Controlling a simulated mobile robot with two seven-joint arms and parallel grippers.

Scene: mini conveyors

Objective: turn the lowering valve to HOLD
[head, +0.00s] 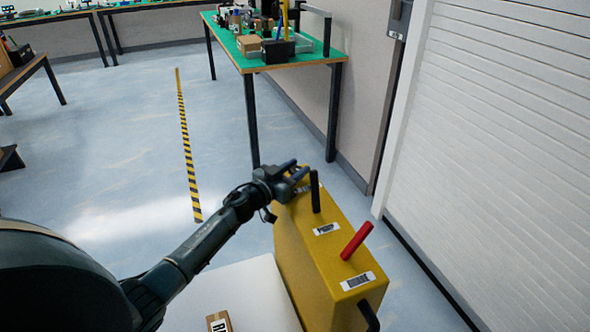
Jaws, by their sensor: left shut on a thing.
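The yellow control box (302,250) stands in the lower middle of the head view. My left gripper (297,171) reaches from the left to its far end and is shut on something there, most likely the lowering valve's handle. The fingers hide most of the valve, so I cannot tell which way it points. A small white label (301,188) beside the fingers is partly covered and unreadable. My right gripper is out of view.
An upright black lever (315,192) stands close to the right of my gripper, near a label reading PUMP (327,229). A tilted red lever (356,240) is nearer. A white shutter (505,130) rises at the right.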

